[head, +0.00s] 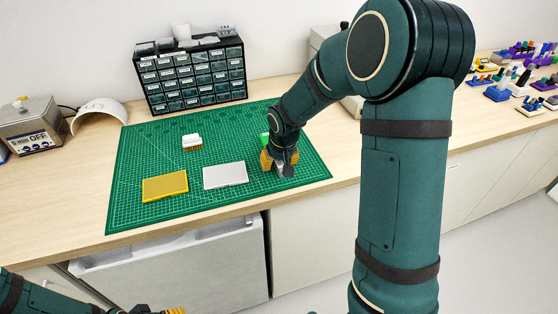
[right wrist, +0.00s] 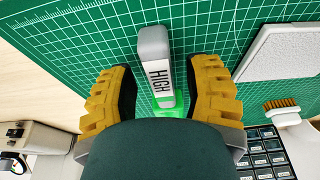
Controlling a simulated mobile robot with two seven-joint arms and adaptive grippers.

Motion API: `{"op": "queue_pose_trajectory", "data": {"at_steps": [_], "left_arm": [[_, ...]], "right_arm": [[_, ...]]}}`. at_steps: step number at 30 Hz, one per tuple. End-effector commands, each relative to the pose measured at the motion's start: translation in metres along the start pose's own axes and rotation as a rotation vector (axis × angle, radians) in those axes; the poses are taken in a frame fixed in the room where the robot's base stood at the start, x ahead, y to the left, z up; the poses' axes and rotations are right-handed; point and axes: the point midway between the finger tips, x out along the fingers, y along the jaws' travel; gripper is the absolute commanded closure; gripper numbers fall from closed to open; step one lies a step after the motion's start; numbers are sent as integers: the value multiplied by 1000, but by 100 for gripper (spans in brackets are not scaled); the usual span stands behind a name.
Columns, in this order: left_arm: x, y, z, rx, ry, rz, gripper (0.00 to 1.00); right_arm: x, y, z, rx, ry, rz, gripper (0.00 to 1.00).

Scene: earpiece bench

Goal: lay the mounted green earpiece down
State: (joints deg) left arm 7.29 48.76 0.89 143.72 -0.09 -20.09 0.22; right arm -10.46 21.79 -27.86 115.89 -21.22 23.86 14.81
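A bright green piece, which looks like the earpiece (right wrist: 172,106), shows between my right fingers in the right wrist view, joined to or touching a grey block labelled HIGH (right wrist: 156,65). In the head view the green piece (head: 264,138) shows just behind my right gripper (head: 279,161), and the grey block (head: 285,171) in front. My right gripper (right wrist: 160,92) has its yellow fingers apart, one on each side of the block, with mat visible in both gaps. Its palm hides the rest. My left gripper (head: 172,311) barely shows at the bottom edge.
On the green cutting mat (head: 150,150) lie a yellow tray (head: 165,186), a pale grey pad (head: 225,175) and a white brush (head: 191,141). A drawer cabinet (head: 192,75) stands behind. The mat's front left is clear. A machine (head: 30,125) stands far left.

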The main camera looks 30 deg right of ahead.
Motion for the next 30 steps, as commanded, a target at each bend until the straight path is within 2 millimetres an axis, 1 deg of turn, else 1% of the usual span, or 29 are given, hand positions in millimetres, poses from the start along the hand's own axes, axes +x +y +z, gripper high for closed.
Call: {"op": "queue_pose_trajectory", "data": {"at_steps": [6, 8, 10, 14, 18, 24, 27, 30], "left_arm": [[0, 0, 0, 0, 0, 0, 53], [0, 0, 0, 0, 0, 0, 53], [0, 0, 0, 0, 0, 0, 53], [0, 0, 0, 0, 0, 0, 53], [0, 0, 0, 0, 0, 0, 53], [0, 0, 0, 0, 0, 0, 53], [0, 0, 0, 0, 0, 0, 53], [0, 0, 0, 0, 0, 0, 53]], "right_arm": [[-1, 0, 0, 0, -1, 0, 51], [-4, 0, 0, 0, 0, 0, 51], [-11, 0, -1, -1, 3, -1, 51], [-32, -1, -1, -1, 4, -3, 51], [-62, -1, -1, -1, 6, -4, 51], [-98, 0, -1, 0, 4, -2, 51], [-110, 0, -1, 0, 2, -1, 51], [-117, 0, 0, 0, 2, -1, 51]]}}
